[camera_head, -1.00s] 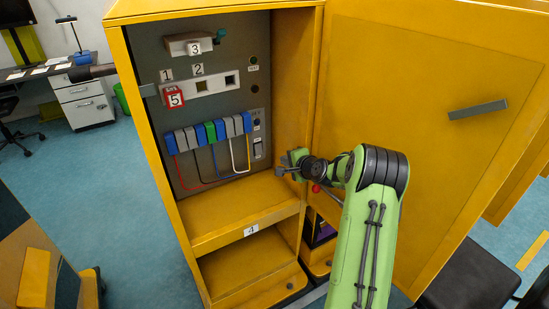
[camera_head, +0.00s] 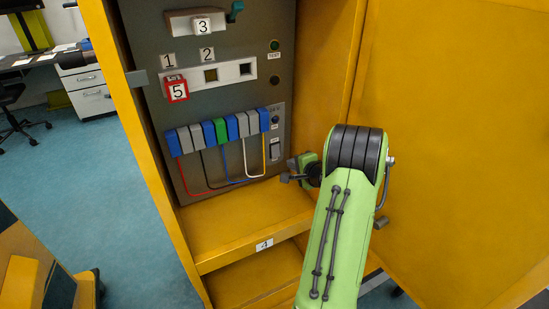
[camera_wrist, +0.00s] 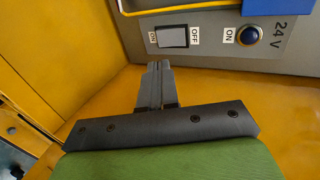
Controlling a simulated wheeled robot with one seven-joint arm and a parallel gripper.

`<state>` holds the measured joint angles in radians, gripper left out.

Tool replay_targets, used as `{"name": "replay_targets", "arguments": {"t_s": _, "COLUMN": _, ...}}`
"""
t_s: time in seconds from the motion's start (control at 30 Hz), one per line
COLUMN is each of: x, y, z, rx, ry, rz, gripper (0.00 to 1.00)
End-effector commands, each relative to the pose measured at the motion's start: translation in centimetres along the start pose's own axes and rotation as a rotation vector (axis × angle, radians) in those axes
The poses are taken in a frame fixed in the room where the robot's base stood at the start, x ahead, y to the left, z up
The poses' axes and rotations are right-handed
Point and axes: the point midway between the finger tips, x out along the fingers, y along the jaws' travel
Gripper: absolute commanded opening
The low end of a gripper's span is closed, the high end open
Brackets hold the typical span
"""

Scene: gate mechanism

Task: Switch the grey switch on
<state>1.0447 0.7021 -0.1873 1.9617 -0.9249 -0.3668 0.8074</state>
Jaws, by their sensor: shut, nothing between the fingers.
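The grey switch (camera_head: 275,148) is a small rocker at the lower right of the grey panel (camera_head: 235,100) inside the yellow cabinet. In the wrist view the grey switch (camera_wrist: 173,37) lies between an ON label at its left and an OFF label at its right. Its tilt is hard to tell. My gripper (camera_head: 287,171) is just below and right of the switch in the head view. In the wrist view my gripper (camera_wrist: 157,66) is shut and empty, with its fingertips pointing at the switch and a small gap visible between them.
A blue button (camera_wrist: 249,36) marked ON and 24 V sits beside the switch. Several blue, grey and green blocks (camera_head: 221,130) with wires are left of it. A yellow shelf (camera_head: 240,218) lies below. The open yellow door (camera_head: 450,130) stands to the right.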

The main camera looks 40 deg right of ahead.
Motion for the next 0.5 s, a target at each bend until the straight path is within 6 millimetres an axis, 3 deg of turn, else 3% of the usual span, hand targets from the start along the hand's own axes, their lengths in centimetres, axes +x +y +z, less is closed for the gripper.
{"name": "replay_targets", "arguments": {"t_s": 0.23, "x": 1.2, "y": 0.1, "z": 0.1, "rx": -0.002, "ry": -0.004, "rz": 0.001, "gripper": 0.00}}
{"name": "replay_targets", "arguments": {"t_s": 0.5, "x": 6.9, "y": 0.2, "z": 0.2, "rx": -0.003, "ry": -0.005, "rz": 0.001, "gripper": 0.00}}
